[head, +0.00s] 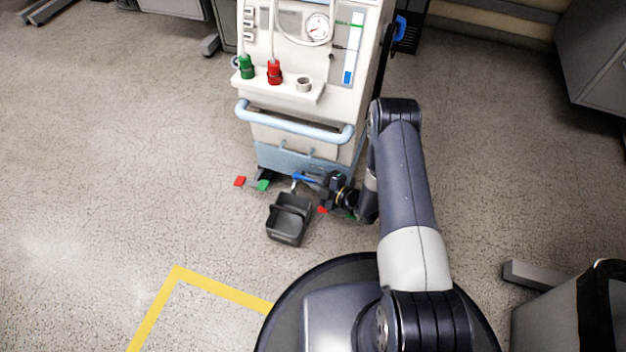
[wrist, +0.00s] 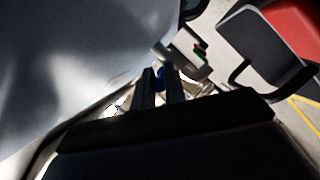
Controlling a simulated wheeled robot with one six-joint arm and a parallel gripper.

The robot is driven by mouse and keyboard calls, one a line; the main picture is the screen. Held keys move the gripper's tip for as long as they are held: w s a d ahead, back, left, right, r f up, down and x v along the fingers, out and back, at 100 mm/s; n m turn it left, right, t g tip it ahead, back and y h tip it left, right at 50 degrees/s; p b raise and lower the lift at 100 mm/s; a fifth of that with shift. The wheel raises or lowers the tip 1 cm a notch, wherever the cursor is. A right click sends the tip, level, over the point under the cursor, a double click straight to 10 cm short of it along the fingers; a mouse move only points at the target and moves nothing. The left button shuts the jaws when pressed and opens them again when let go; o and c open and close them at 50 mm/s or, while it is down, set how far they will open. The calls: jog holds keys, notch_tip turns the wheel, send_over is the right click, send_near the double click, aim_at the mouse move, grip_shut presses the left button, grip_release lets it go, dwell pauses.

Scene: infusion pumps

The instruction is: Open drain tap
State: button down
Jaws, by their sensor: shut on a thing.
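The drain tap has a blue lever (head: 304,177) low on the front of the white and pale-blue machine (head: 290,155), with a short spout below it. My gripper (head: 328,181) is at the lever from the right, shut on it. A dark grey bucket (head: 287,232) stands on the floor under and in front of the tap. How far the lever is turned is hard to tell.
A light-blue handlebar (head: 293,122) crosses the machine above the tap. Red (head: 240,181) and green (head: 263,185) pedals stick out at its base. A grey cart (head: 562,320) stands at lower right. The floor to the left is clear, with yellow tape (head: 222,285) in front.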

jog(key=shift+s+a, duration=0.1)
jog(key=shift+s, duration=0.05)
jog(key=shift+s+a+m+t+h, duration=0.5)
jog(key=shift+a+m+t+h, duration=0.35)
jog(key=shift+m+h, duration=1.4)
jog(key=shift+s+a+m+t+h, duration=0.6)
jog(key=shift+m+t+h, duration=0.4)
jog(key=shift+m+h, duration=1.2)
jog(key=shift+s+a+m+t+h, duration=0.45)
jog(key=shift+a+m+t+h, duration=0.75)
jog(key=shift+h, duration=1.65)
jog(key=shift+d+m+g+h, duration=0.3)
jog(key=shift+d+m, duration=0.1)
jog(key=shift+m, duration=0.15)
jog(key=c, duration=1.5)
grip_release()
jog(key=shift+o, duration=0.2)
jog(key=shift+s, duration=0.15)
